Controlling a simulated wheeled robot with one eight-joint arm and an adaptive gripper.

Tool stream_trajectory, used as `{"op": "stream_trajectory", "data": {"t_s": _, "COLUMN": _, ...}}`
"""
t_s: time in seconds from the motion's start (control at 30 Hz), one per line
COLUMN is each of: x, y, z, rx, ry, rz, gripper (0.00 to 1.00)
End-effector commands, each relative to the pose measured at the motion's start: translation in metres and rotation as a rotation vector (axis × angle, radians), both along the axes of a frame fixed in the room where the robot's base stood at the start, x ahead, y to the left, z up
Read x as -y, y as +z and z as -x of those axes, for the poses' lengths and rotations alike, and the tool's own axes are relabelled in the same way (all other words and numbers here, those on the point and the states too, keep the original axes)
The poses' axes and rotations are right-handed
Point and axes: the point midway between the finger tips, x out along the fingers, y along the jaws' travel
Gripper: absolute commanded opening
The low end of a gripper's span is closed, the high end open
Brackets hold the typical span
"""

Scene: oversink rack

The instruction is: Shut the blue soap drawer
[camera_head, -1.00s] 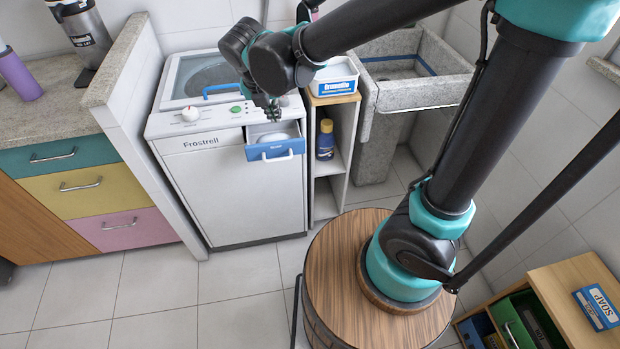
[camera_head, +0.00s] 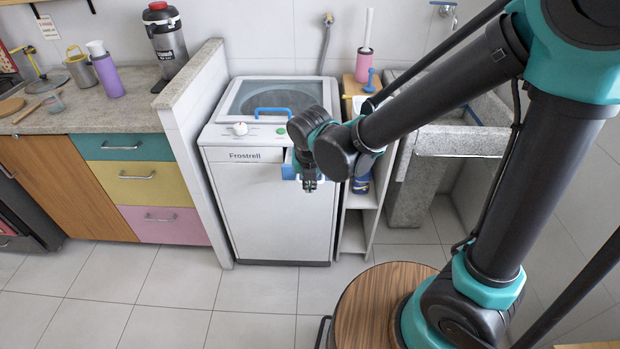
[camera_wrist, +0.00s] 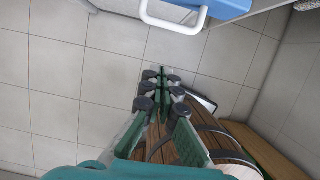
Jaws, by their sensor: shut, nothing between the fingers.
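The blue soap drawer (camera_head: 289,166) juts out from the upper right of the white washing machine's front (camera_head: 275,205). My arm hides much of it in the head view. In the wrist view the blue drawer front (camera_wrist: 222,6) and its white handle (camera_wrist: 172,20) are at the top edge. My gripper (camera_head: 310,186) is in front of the drawer, pointing down. In the wrist view my gripper (camera_wrist: 161,78) is shut and empty, with its fingertips apart from the handle and over the floor.
A low white shelf (camera_head: 355,225) with a blue bottle stands right of the machine, beside a stone sink (camera_head: 455,140). A tiled half wall (camera_head: 197,140) and coloured drawers (camera_head: 140,185) are at left. A round wooden stool-like top (camera_head: 375,300) is in front.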

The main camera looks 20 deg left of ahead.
Motion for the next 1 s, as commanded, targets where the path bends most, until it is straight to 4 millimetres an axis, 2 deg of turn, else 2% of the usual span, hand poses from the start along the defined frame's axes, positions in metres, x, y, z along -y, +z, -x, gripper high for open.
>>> {"op": "stream_trajectory", "data": {"t_s": 0.17, "x": -0.002, "y": -0.023, "z": -0.007, "rx": 0.000, "ry": -0.001, "rz": 0.000, "gripper": 0.00}}
{"op": "stream_trajectory", "data": {"t_s": 0.3, "x": -0.008, "y": -0.026, "z": -0.028, "rx": 0.000, "ry": -0.003, "rz": -0.001, "gripper": 0.00}}
{"op": "stream_trajectory", "data": {"t_s": 0.43, "x": -0.011, "y": -0.029, "z": -0.039, "rx": 0.000, "ry": -0.002, "rz": -0.001, "gripper": 0.00}}
{"op": "stream_trajectory", "data": {"t_s": 0.87, "x": -0.012, "y": -0.030, "z": -0.043, "rx": 0.000, "ry": -0.001, "rz": 0.000, "gripper": 0.00}}
{"op": "stream_trajectory", "data": {"t_s": 1.0, "x": -0.019, "y": -0.030, "z": -0.044, "rx": 0.000, "ry": 0.000, "rz": 0.000, "gripper": 0.00}}
